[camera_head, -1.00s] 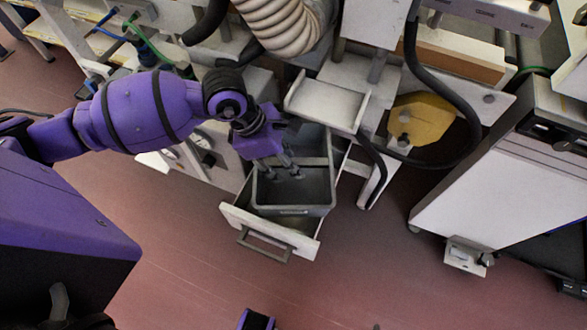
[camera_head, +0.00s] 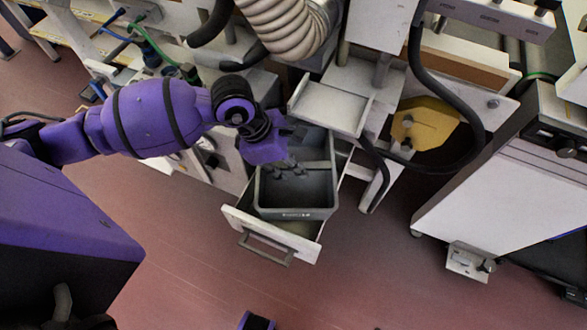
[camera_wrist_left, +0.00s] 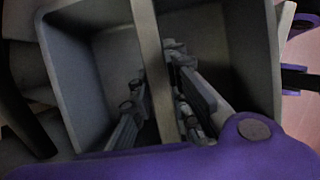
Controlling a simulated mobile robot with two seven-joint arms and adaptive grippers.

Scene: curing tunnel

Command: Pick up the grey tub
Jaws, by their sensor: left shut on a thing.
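The grey tub (camera_head: 297,214) is an open, deep box standing in the pulled-out drawer (camera_head: 250,224). My left gripper (camera_head: 287,168) reaches down over the tub's far left part in the head view, and its fingers are close together.
A white shelf tray (camera_head: 330,108) overhangs just behind the tub, with a ribbed hose (camera_head: 283,25) above. A yellow part (camera_head: 425,124) and a black cable loop are to the right. A white cabinet (camera_head: 490,185) stands further right. The red floor in front of the drawer is clear.

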